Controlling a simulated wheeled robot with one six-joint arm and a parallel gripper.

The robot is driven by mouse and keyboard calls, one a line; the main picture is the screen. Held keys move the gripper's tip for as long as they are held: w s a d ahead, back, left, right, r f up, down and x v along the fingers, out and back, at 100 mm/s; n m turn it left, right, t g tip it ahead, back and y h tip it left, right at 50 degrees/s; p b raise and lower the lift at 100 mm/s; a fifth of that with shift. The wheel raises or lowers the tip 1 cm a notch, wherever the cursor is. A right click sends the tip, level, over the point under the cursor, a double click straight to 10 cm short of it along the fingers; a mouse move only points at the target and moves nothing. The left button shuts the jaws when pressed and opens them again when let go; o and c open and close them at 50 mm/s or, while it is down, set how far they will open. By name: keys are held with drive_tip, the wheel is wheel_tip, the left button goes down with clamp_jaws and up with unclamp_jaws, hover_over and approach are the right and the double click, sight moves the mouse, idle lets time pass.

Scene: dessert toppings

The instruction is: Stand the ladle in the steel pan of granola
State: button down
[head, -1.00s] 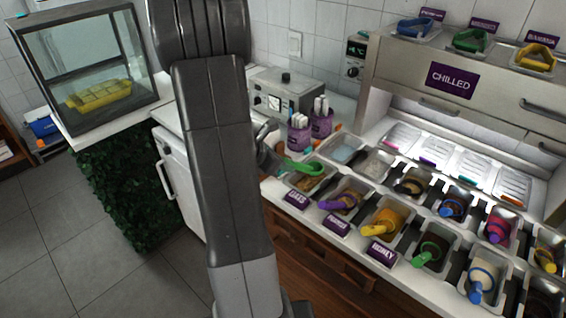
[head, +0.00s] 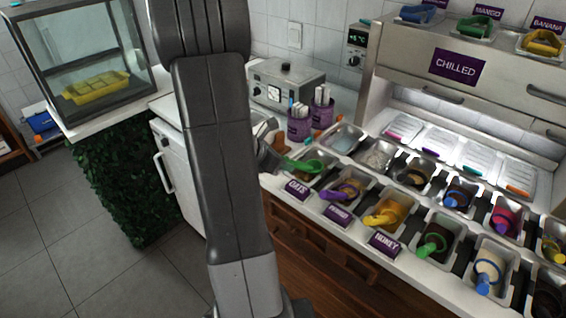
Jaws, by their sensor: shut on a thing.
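My gripper (head: 273,156) shows partly behind my own arm, at the left end of the topping counter. It is shut on the green ladle (head: 300,165), at the handle end. The ladle slants to the right, with its green bowl end over or in the front-left steel pan (head: 322,179). This pan stands behind the sign reading OATS and holds a brownish topping, which is partly hidden by the ladle. I cannot tell whether the ladle touches the pan or its contents.
To the right, steel pans hold purple (head: 335,193), yellow (head: 382,216) and other coloured ladles. Purple cups (head: 300,125) with sticks stand close behind my gripper. A grey appliance (head: 288,85) is at the back. The chilled cabinet (head: 470,70) rises behind the pans.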

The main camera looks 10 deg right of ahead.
drive_tip(key=shift+a+f+b, duration=0.1)
drive_tip(key=shift+f+b, duration=1.3)
drive_tip(key=shift+b, duration=0.3)
idle(1.6)
idle(0.4)
drive_tip(key=c, duration=1.1)
unclamp_jaws()
drive_tip(key=shift+c, duration=0.2)
drive_tip(key=shift+s, duration=0.1)
drive_tip(key=shift+o, duration=1.1)
drive_tip(key=shift+r+p, duration=0.95)
drive_tip(key=shift+r, duration=0.2)
drive_tip(key=shift+r+p, duration=2.4)
drive_tip(key=shift+r, duration=0.55)
